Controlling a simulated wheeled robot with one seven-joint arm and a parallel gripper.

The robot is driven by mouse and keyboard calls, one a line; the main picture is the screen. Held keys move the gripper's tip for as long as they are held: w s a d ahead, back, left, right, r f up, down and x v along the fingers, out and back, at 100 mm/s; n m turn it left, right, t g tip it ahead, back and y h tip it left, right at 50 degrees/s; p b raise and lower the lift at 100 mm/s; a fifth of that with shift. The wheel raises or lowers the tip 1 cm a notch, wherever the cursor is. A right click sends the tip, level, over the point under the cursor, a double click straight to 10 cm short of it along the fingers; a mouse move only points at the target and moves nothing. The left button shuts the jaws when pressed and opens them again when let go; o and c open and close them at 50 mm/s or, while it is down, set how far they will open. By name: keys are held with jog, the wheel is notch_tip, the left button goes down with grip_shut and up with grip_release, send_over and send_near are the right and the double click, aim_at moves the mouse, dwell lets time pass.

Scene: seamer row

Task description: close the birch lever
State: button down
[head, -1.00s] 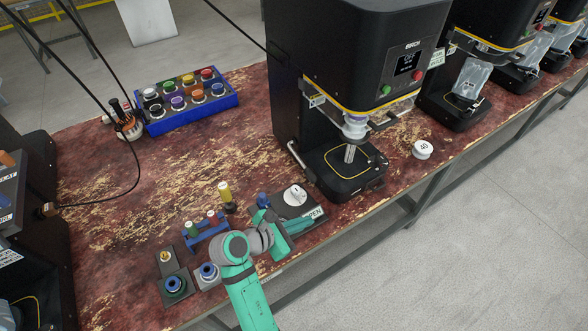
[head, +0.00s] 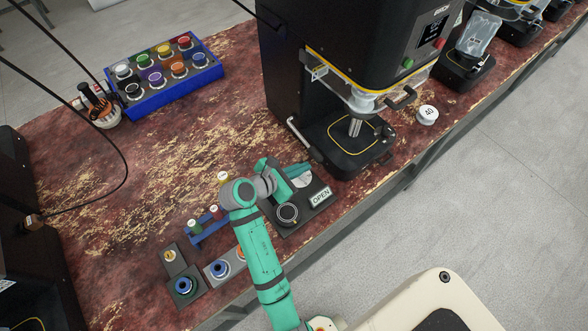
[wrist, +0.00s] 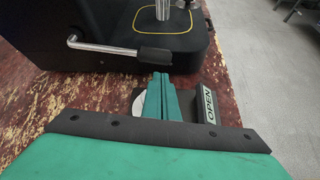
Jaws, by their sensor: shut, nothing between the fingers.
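The birch lever (head: 298,132) is a bent silver rod on the left side of the black machine with the yellow stripe (head: 375,98). In the wrist view the lever (wrist: 105,47) runs out sideways and ends in a black grip (wrist: 154,54). My gripper (head: 308,168) is just in front of the machine's base, near the lever's end. In the wrist view its green fingers (wrist: 160,80) are together and empty, pointing at the machine just below the black grip. I cannot tell whether they touch it.
A grey plate with an OPEN sign (head: 320,196) lies under my gripper. Small fixtures with coloured knobs (head: 218,268) stand left of my arm. A white round weight (head: 427,115) sits right of the machine. A blue button box (head: 165,75) is at back left. Open tabletop lies left of the machine.

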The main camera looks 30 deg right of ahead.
jog(key=shift+x, duration=2.05)
jog(key=shift+s, duration=0.1)
jog(key=shift+d+r, duration=0.1)
